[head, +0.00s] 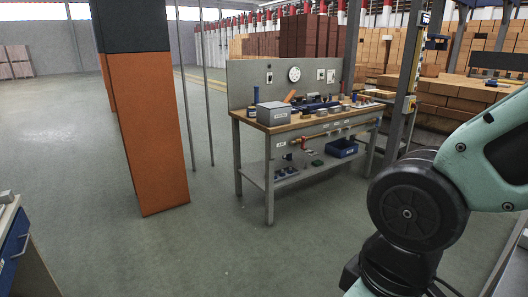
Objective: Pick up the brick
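Many bricks show only in the background of the head view. A dark red-brown stack of bricks (308,36) stands behind the workbench. Orange-tan brick stacks (460,97) fill the back right. No single loose brick can be made out for sure on the near surfaces. My arm fills the lower right of the view, with pale green links and a dark round joint. My gripper is not in view, so its state and anything in it are hidden.
A grey workbench (254,186) with tools and boxes stands in the middle. An orange and black pillar (150,135) is left of it, with thin grey posts between. A cabinet with a blue drawer (14,246) is at the lower left. The floor (215,245) in front is clear.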

